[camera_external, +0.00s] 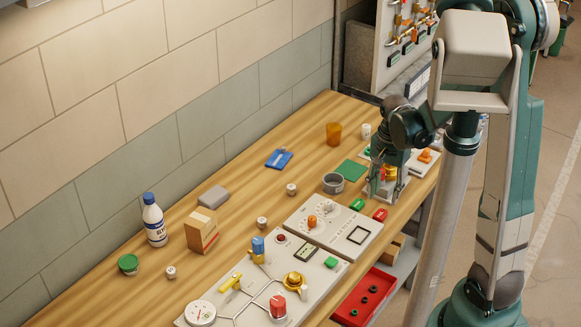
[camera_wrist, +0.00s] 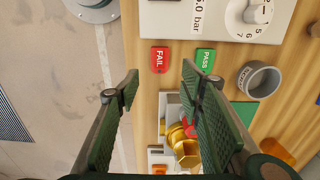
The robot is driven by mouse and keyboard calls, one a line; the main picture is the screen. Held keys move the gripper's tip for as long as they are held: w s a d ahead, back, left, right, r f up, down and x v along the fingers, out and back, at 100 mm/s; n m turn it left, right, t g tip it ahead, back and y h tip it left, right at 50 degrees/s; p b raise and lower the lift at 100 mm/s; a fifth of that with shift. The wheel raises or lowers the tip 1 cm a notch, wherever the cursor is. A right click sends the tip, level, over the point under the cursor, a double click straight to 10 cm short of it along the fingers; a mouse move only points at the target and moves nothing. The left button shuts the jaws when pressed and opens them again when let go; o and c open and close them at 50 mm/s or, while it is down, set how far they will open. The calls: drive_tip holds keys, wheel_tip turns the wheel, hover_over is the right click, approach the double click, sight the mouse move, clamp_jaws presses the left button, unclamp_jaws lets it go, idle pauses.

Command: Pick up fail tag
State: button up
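The red fail tag (camera_wrist: 160,59) lies flat on the wooden table near its front edge, with "FAIL" in white letters. In the external view it is a small red piece (camera_external: 380,214) just in front of my gripper (camera_external: 384,190). A green pass tag (camera_wrist: 205,59) lies beside it, a short gap apart, and also shows in the external view (camera_external: 357,204). In the wrist view my gripper (camera_wrist: 158,85) is open and empty, with its fingers wide apart. The fail tag appears just beyond the fingertips, between their lines.
A grey panel (camera_wrist: 210,17) with a dial lies close past the tags. A grey cup (camera_wrist: 259,79) and green mat (camera_external: 350,170) are near. A fixture with a brass and red valve (camera_wrist: 184,145) is beneath the fingers. A red tray (camera_external: 364,296) sits below the table edge.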

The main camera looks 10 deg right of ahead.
sight(382, 212)
drive_tip(key=shift+f, duration=0.9)
drive_tip(key=shift+f, duration=0.1)
drive_tip(key=shift+s+f+b, duration=0.1)
drive_tip(key=shift+f+b, duration=0.2)
drive_tip(key=shift+f, duration=2.2)
drive_tip(key=c, duration=0.8)
